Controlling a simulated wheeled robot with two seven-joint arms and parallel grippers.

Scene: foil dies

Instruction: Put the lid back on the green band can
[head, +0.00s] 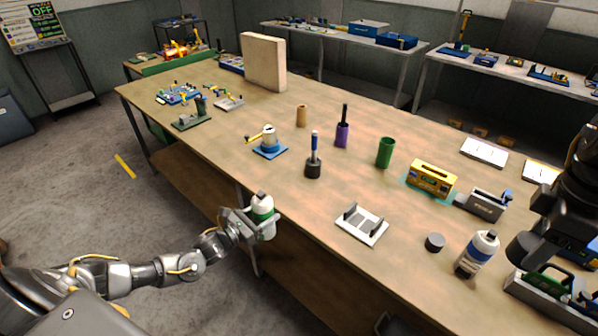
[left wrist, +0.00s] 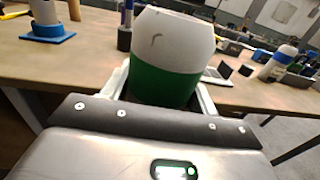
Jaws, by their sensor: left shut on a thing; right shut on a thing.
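The green band can (head: 262,222) is white with a green band around it. My left gripper (head: 255,226) is shut around it and holds it upright in front of the table's near edge. In the left wrist view the can (left wrist: 168,75) fills the middle, and its lower end is hidden by the gripper. My right gripper (head: 540,241) is dark and comes in at the right edge, shut on a dark round piece (head: 520,248). I cannot tell for sure whether this piece is the lid. A short dark grey cylinder (head: 434,242) stands on the table.
A blue-banded white bottle (head: 478,253) stands near my right gripper. A white rack (head: 362,224) lies near the front edge. A green cup (head: 385,152), purple cup (head: 342,135) and yellow box (head: 432,178) stand farther back. The wooden table (head: 300,215) is bare between the can and the rack.

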